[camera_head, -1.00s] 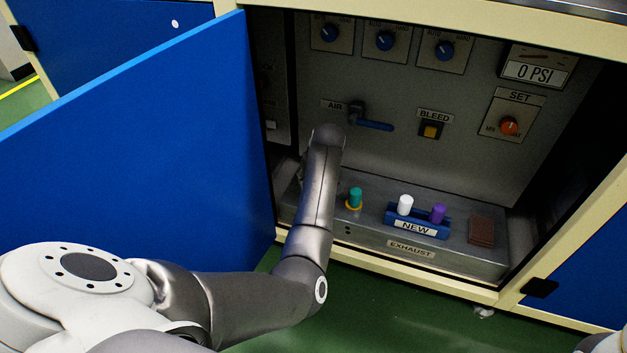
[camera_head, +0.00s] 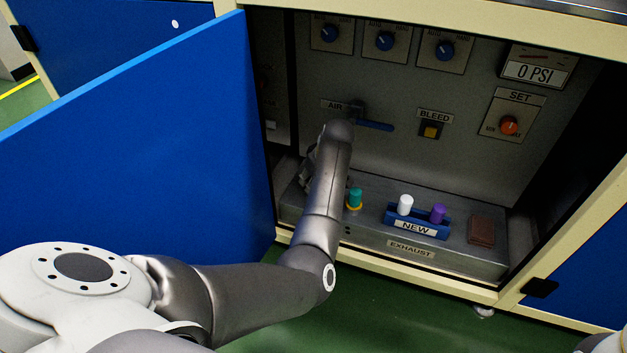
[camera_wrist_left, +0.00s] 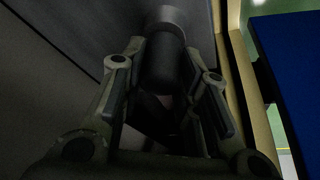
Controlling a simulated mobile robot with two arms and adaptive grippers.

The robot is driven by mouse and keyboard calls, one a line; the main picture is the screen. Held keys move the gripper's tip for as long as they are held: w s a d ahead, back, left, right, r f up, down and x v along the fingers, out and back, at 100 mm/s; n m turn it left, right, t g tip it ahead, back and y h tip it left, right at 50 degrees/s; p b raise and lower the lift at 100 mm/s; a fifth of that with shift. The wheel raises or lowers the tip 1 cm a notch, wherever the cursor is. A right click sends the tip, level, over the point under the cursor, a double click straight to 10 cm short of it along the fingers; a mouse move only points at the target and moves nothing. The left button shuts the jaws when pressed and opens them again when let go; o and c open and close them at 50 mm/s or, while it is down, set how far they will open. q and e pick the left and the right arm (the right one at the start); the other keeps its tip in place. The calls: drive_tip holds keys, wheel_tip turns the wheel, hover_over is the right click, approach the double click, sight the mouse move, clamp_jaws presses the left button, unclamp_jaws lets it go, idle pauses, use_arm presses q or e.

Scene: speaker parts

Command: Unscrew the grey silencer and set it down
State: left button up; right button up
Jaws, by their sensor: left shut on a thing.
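In the left wrist view my left gripper (camera_wrist_left: 166,58) has its two fingers on either side of a dark cylinder, which looks like the grey silencer (camera_wrist_left: 164,66). The gripper is shut on it. A wider, lighter grey round piece shows at the cylinder's far end; I cannot tell whether the two are joined. In the head view my left gripper (camera_head: 308,172) shows only in part, at the left end of the metal exhaust box (camera_head: 372,236). My forearm hides the silencer there. My right gripper is out of view.
A teal silencer (camera_head: 355,197) stands on the box close to my forearm. A blue NEW holder (camera_head: 389,222) carries a white piece (camera_head: 405,204) and a purple piece (camera_head: 438,213). A brown block (camera_head: 481,231) lies at right. The open blue door (camera_head: 150,150) borders the left.

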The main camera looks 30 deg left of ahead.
use_arm(q)
drive_tip(key=n+g, duration=0.1)
drive_tip(key=n, duration=0.3)
drive_tip(key=shift+w+g, duration=0.1)
drive_tip(key=shift+g, duration=0.3)
drive_tip(key=n+g, duration=0.1)
drive_tip(key=n, duration=0.3)
drive_tip(key=o, duration=0.6)
drive_tip(key=shift+c, duration=0.2)
drive_tip(key=shift+m+t, duration=0.3)
drive_tip(key=shift+m, duration=0.9)
drive_tip(key=m+t, duration=0.1)
drive_tip(key=m, duration=0.2)
drive_tip(key=m+t, duration=0.1)
drive_tip(key=m, duration=0.2)
drive_tip(key=m+t, duration=0.1)
drive_tip(key=m, duration=0.2)
drive_tip(key=shift+m+t+h, duration=0.3)
